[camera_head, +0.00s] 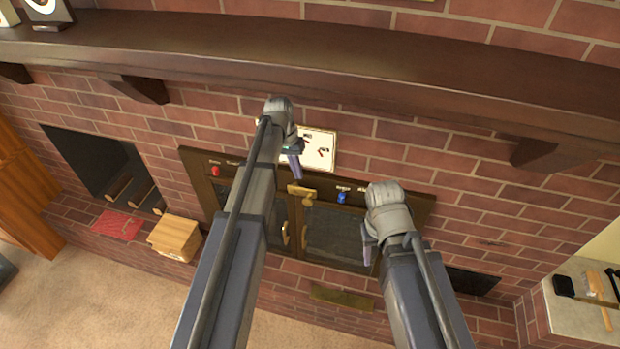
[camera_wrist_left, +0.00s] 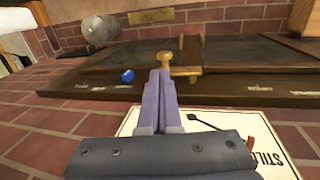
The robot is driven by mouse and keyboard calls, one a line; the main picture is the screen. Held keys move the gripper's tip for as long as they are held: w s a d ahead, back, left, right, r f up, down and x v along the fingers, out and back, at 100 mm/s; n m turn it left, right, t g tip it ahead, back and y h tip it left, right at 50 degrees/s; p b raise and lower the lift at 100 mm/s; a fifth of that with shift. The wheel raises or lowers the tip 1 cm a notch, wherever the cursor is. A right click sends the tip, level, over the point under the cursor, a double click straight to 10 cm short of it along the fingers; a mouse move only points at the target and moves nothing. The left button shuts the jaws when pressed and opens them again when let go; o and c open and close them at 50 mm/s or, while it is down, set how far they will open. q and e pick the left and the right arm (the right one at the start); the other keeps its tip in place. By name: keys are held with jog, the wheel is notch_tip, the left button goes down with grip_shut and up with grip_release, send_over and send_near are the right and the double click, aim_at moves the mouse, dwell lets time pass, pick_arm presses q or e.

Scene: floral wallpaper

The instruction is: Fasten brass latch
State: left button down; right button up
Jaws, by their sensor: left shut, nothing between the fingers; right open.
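The brass latch (camera_head: 302,191) sits at the top middle of a dark-framed double door set in the brick wall. In the left wrist view the latch (camera_wrist_left: 182,68) shows as a brass bar with a round knob. My left gripper (camera_head: 296,172) is shut and empty, its purple fingers just above the latch in the head view. In the left wrist view its fingertips (camera_wrist_left: 159,75) are side by side, close to the latch's knob; whether they touch it I cannot tell. My right gripper (camera_head: 370,242) is open, in front of the right door, mostly hidden by its wrist.
A blue knob (camera_head: 342,197) and a red knob (camera_head: 215,170) are on the frame. A white sign (camera_head: 318,150) is on the wall above it. A dark wood mantel (camera_head: 330,70) runs overhead. A wooden box (camera_head: 175,238) stands at left.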

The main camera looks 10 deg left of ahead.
aim_at(307, 199)
pick_arm(q)
jog(key=shift+w+a+r+p, duration=0.35)
jog(key=shift+w+a+r, duration=0.4)
jog(key=shift+w+r, duration=0.2)
pick_arm(e)
jog(key=shift+w+d+r, duration=0.1)
jog(key=shift+w+r, duration=0.05)
jog(key=shift+r, duration=0.25)
jog(key=shift+w+d+r, duration=0.1)
jog(key=shift+r, duration=0.3)
pick_arm(q)
jog(key=shift+f, duration=0.15)
jog(key=b+x, duration=1.3)
jog(key=shift+d+f+b, duration=0.2)
jog(key=shift+f+b, duration=0.15)
jog(key=shift+f, duration=0.05)
pick_arm(e)
notch_tip(307, 199, down, 14)
jog(key=shift+r, duration=0.2)
pick_arm(q)
jog(key=shift+d, duration=0.1)
